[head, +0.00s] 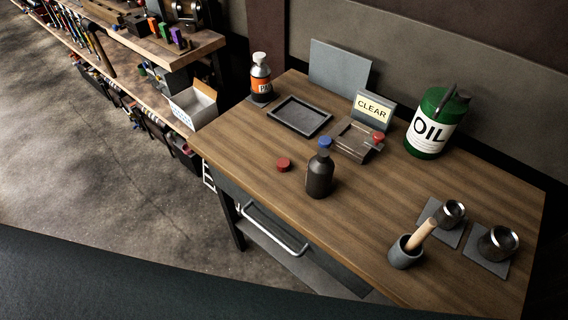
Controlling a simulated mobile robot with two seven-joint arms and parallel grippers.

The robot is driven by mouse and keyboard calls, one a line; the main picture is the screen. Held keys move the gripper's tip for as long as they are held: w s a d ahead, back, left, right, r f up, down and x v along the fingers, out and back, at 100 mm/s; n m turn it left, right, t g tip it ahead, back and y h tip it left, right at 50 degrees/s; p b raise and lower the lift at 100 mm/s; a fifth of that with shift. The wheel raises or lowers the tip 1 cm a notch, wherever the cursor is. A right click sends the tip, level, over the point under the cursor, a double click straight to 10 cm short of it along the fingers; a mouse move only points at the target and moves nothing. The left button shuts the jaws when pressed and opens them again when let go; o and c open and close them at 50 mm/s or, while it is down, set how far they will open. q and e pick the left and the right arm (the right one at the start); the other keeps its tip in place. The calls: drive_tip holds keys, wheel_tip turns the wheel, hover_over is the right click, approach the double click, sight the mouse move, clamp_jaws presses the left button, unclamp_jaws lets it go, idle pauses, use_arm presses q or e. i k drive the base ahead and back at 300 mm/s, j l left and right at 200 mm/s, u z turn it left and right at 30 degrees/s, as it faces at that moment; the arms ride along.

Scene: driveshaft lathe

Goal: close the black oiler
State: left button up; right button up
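The black oiler (320,176) is a dark bottle standing upright near the middle of the wooden table. A blue cap (325,142) shows right at the top of its neck; I cannot tell whether it sits on the neck or just behind it. A red cap (283,165) lies on the table left of the oiler. Another red cap (378,136) is on the right part of a grey block (350,146) behind the oiler. Neither of my grippers is in view.
A green OIL can (427,138), a CLEAR sign (372,108), an empty dark tray (299,116) and an orange-labelled bottle (260,79) stand at the back. A cup (404,256) with a wooden handle and two metal cups (450,213) (497,243) stand at the right.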

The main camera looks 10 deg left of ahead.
sight(321, 168)
drive_tip(key=i+j, duration=0.1)
drive_tip(key=j, duration=0.4)
drive_tip(key=i+j, duration=0.1)
drive_tip(key=j, duration=0.85)
drive_tip(key=i+j, duration=0.15)
drive_tip(key=j, duration=0.35)
drive_tip(key=i+j, duration=0.1)
drive_tip(key=j, duration=0.35)
drive_tip(key=i+j, duration=0.1)
drive_tip(key=j, duration=0.4)
drive_tip(key=z, duration=2.15)
